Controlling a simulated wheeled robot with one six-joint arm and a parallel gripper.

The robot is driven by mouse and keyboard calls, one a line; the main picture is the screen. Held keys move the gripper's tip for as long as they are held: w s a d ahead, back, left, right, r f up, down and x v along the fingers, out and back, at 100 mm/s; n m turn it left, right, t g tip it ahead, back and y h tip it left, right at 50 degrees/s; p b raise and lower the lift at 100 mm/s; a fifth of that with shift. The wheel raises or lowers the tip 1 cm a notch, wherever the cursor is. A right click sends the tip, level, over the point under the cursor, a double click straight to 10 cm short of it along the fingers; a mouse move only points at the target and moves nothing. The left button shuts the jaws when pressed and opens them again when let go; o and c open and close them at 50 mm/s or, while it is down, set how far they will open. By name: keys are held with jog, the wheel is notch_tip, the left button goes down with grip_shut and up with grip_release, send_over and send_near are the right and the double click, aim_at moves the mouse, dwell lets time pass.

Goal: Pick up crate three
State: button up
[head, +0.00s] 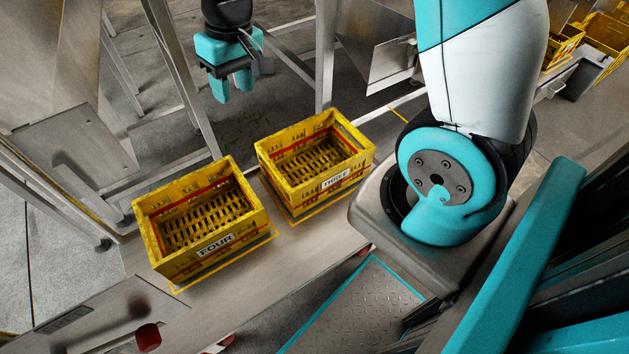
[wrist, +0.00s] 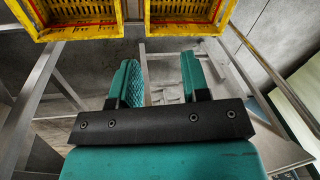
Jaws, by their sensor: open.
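Crate three is a yellow, slatted, open-topped crate (head: 315,163) with a white label reading THREE, and it looks empty. It sits on a metal bench, to the right of the matching crate labelled FOUR (head: 205,220). My gripper (head: 232,90) hangs beyond and above the crates in the head view, apart from both. In the wrist view my gripper (wrist: 158,82) has its two teal fingers spread with nothing between them. Parts of two yellow crates show at the top of the wrist view, their labels out of sight.
The metal bench (head: 305,255) has bare surface in front of the crates. Metal posts (head: 325,55) and sheet panels (head: 375,55) stand near my gripper. More yellow crates (head: 606,35) are at the far upper right. A red button (head: 147,337) is at the lower left.

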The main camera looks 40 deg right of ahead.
jog(key=w+d+f+m+h+b, duration=0.1)
jog(key=w+d+f+b, duration=0.15)
jog(key=f, duration=0.35)
jog(key=w+d+f+m+b, duration=0.1)
jog(key=d+f, duration=0.2)
jog(key=f, duration=0.4)
jog(key=w+d+f+m+h+b, duration=0.1)
jog(key=w+d+f+b, duration=0.15)
jog(key=f, duration=0.35)
jog(key=b, duration=0.3)
send_near(273, 165)
jog(key=shift+g, duration=0.3)
jog(key=f, duration=0.5)
jog(key=shift+w+d+f, duration=0.1)
jog(key=shift+w+d, duration=0.15)
jog(key=shift+a+f+b, duration=0.15)
jog(key=shift+f+b, duration=0.25)
jog(key=shift+f, duration=1.05)
jog(key=shift+a+f+b, duration=0.1)
jog(key=shift+f+b, duration=0.3)
jog(key=shift+f, duration=1.05)
grip_shut()
